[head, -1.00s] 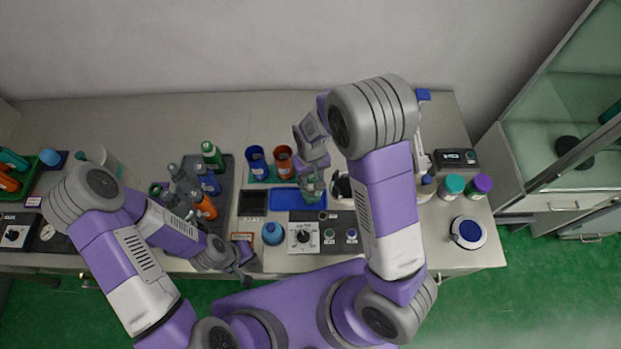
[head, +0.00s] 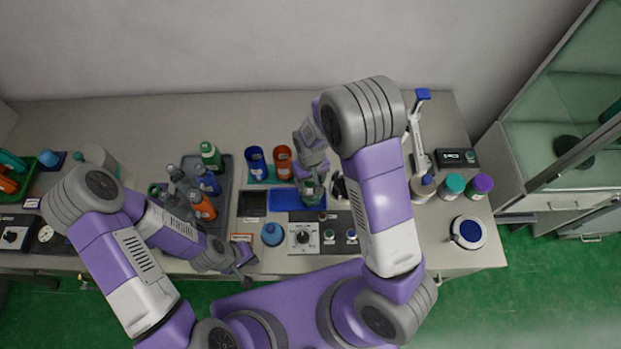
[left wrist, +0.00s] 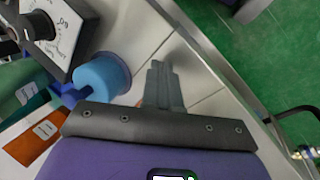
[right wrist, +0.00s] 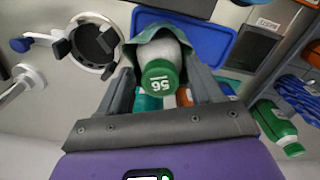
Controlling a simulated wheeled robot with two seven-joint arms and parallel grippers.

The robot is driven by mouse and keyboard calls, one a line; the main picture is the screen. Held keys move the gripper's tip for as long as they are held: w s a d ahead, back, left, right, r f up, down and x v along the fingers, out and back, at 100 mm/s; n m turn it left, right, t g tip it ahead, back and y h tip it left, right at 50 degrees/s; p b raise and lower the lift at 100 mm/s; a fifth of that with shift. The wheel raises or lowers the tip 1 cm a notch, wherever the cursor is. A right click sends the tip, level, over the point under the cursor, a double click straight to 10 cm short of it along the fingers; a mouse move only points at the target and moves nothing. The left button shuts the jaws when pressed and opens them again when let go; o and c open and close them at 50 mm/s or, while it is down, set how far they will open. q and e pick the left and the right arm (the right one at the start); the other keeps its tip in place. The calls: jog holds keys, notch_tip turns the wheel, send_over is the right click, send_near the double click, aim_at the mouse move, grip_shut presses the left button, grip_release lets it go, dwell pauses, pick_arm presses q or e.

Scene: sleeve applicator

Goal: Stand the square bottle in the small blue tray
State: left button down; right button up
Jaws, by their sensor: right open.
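The square bottle (right wrist: 168,44), pale with a green "56" cap, is between the fingers of my right gripper (right wrist: 161,62) in the right wrist view. That gripper is open, with one finger on each side of the bottle. The bottle looks upright over one end of the small blue tray (right wrist: 215,42); its base is hidden. In the head view the tray (head: 285,201) lies mid-table, with my right gripper (head: 311,187) over its right part. My left gripper (head: 243,279) is empty at the table's front edge; its fingers (left wrist: 160,68) look shut together.
A blue cup (head: 256,160) and an orange cup (head: 283,162) stand behind the tray. A dial panel (head: 303,236) lies in front, with a blue round container (head: 272,234) beside it. A grey tray (head: 226,198) of several bottles is left. A black square tray (head: 252,203) adjoins the blue tray.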

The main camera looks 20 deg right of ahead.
notch_tip(320, 180, up, 12)
jog(key=p, duration=0.1)
jog(key=shift+r, duration=0.15)
jog(key=shift+s, duration=0.1)
dwell(0.6)
